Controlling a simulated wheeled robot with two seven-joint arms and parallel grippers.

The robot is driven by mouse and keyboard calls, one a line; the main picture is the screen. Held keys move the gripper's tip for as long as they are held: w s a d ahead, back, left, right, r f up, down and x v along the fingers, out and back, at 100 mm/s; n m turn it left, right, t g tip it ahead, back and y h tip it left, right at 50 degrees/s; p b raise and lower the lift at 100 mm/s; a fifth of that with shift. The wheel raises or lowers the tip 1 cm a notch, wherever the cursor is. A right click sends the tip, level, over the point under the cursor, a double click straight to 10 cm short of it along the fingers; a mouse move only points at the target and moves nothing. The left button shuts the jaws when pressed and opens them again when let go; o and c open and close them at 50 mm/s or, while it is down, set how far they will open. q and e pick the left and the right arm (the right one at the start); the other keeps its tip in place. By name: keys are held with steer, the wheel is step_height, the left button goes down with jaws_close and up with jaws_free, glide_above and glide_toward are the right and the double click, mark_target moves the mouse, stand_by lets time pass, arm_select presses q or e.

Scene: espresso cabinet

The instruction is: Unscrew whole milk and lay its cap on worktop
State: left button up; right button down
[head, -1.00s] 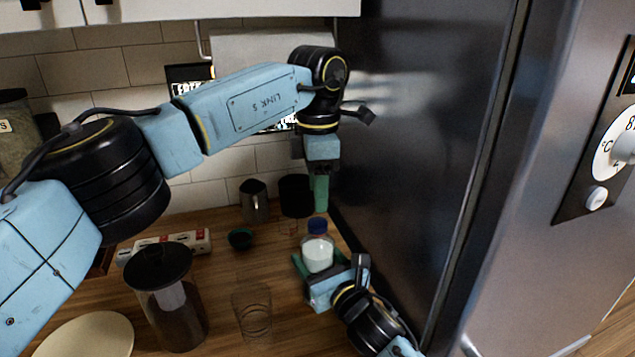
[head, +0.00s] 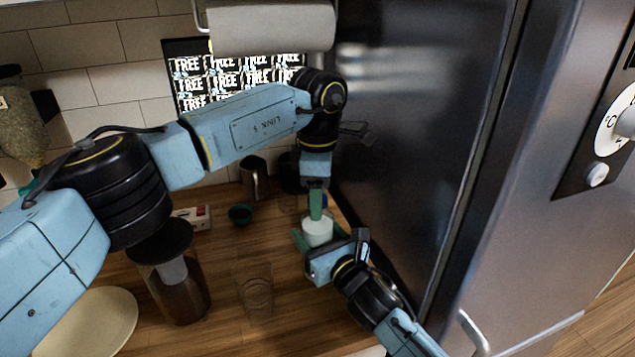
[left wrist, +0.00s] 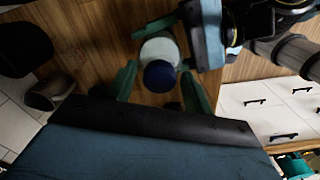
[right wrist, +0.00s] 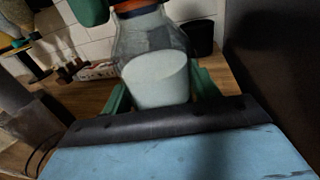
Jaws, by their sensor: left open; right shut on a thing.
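The whole milk bottle (head: 317,233) is clear with white milk inside and stands upright on the wooden worktop (head: 225,270) beside the dark fridge. It also shows in the right wrist view (right wrist: 157,80). My right gripper (head: 316,240) is shut around the bottle's body. The blue cap (left wrist: 160,76) is on the bottle top, seen from above in the left wrist view. My left gripper (left wrist: 157,90) is open, fingers pointing down, with one green finger on each side of the cap. In the head view the left fingers (head: 316,204) partly hide the cap.
A clear glass (head: 254,292), a lidded dark jar (head: 178,280) and a cream plate (head: 98,322) stand to the left. The fridge side (head: 410,150) is close on the right.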

arm_select(q)
steer(key=c, duration=1)
steer(key=shift+o, duration=0.2)
steer(key=n, duration=0.3)
steer(key=shift+n, duration=0.3)
steer(key=n, duration=0.3)
steer(key=shift+n, duration=0.4)
steer(key=n, duration=0.6)
steer(key=o, duration=1.1)
